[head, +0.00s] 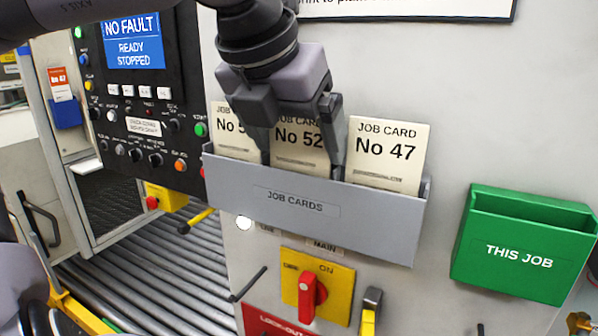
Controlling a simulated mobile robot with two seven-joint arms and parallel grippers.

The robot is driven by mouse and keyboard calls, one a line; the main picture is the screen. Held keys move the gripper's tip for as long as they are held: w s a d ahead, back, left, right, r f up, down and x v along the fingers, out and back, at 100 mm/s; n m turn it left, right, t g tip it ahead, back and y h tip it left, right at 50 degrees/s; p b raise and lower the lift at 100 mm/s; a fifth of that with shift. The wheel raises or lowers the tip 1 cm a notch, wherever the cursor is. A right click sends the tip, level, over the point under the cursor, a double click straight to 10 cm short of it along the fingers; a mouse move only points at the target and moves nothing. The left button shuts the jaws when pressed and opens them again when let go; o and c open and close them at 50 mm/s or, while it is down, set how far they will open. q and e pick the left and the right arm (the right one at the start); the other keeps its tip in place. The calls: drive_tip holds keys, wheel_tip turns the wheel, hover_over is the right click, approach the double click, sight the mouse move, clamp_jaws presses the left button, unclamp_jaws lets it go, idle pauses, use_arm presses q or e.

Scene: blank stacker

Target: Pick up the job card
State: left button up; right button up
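A grey holder marked JOB CARDS (235,178) on the light panel has three cream cards standing in it. The right card reads No 47 (388,150). The middle card reads No 52 (299,140). The left card (228,128) shows "No 5" and its last digit is hidden behind a finger. My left gripper (300,165) points down at the middle card, its fingers wide apart near that card's left and right sides. Whether they touch the card I cannot tell.
A green box marked THIS JOB (518,257) is at the right, with no card showing. A red card marked No 47 (61,84) is in a blue holder (67,114) at the left. A yellow switch plate with a red knob (312,290) sits below the grey holder.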

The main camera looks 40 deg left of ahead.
use_arm(q)
drive_tip(key=c, duration=0.6)
drive_tip(key=shift+c, duration=0.2)
drive_tip(key=shift+r, duration=0.1)
